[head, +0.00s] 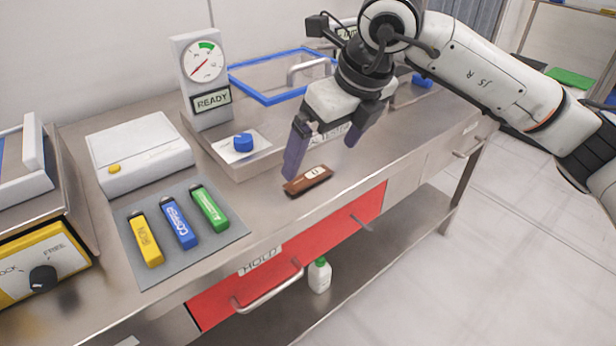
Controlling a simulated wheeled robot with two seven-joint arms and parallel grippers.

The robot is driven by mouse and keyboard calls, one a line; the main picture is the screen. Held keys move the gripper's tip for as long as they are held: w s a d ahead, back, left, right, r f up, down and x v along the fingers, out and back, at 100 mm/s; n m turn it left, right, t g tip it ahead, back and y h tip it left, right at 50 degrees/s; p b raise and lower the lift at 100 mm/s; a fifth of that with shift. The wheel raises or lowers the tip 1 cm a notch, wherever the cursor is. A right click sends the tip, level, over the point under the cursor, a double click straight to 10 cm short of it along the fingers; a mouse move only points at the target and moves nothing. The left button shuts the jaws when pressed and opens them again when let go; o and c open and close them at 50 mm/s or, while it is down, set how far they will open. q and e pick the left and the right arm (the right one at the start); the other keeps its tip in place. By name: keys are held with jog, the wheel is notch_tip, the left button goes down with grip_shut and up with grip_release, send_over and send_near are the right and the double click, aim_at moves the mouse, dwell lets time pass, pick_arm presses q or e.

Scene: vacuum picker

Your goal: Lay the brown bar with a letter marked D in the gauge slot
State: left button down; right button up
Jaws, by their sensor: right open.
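The brown bar (306,182) lies flat on the steel bench near its front edge, with a small pale label on top whose letter I cannot read clearly. My right gripper (321,160) is open above and just behind the bar, its purple fingers apart and pointing down. The left finger's tip is close to the bar's left end; I cannot tell whether it touches. A dial gauge (203,66) with a READY sign stands at the back. I cannot make out a gauge slot. My left gripper is not in view.
A grey mat (135,212) holds yellow, blue and green bars. A white box (140,150) stands behind it. A steel platform with a blue knob (243,142) and a blue-framed lid (265,98) is behind the brown bar. A red drawer (220,303) is below. The bench right of the bar is clear.

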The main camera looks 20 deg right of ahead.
aim_at(309, 176)
jog(key=x, duration=0.6)
jog(key=shift+w+a+f, duration=0.15)
jog(key=shift+a+f, duration=0.05)
jog(key=shift+f, duration=0.1)
jog(key=shift+c, duration=0.4)
jog(key=c, duration=1.1)
jog(key=shift+r, duration=0.2)
